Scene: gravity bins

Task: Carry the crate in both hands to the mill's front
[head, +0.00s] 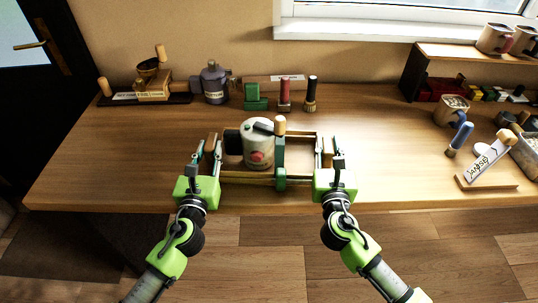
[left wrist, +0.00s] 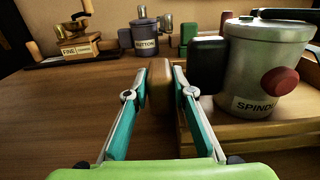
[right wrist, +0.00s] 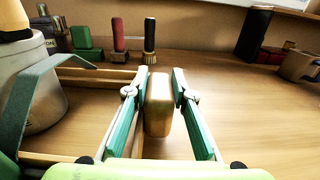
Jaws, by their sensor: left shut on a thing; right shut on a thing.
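The wooden crate (head: 232,181) is near the table's front edge, with my grippers at its two ends. My left gripper (head: 211,148) is shut on its left end bar, which shows between the fingers in the left wrist view (left wrist: 160,90). My right gripper (head: 328,150) is shut on its right end bar (right wrist: 158,105). In the crate stands a grey canister (head: 258,150) with a red knob and a partly hidden label starting "SPIND" (left wrist: 252,104). A small mill with a brass bowl and a "FINE" label (left wrist: 80,48) stands at the back left (head: 153,84).
Behind the crate stand a dark "BUTTON" canister (head: 214,84), a green block (head: 256,97), a red piece (head: 284,96) and a black cylinder (head: 311,95). Mugs, a shelf (head: 470,50) and a tilted sign (head: 486,160) stand right. The table's left side is clear.

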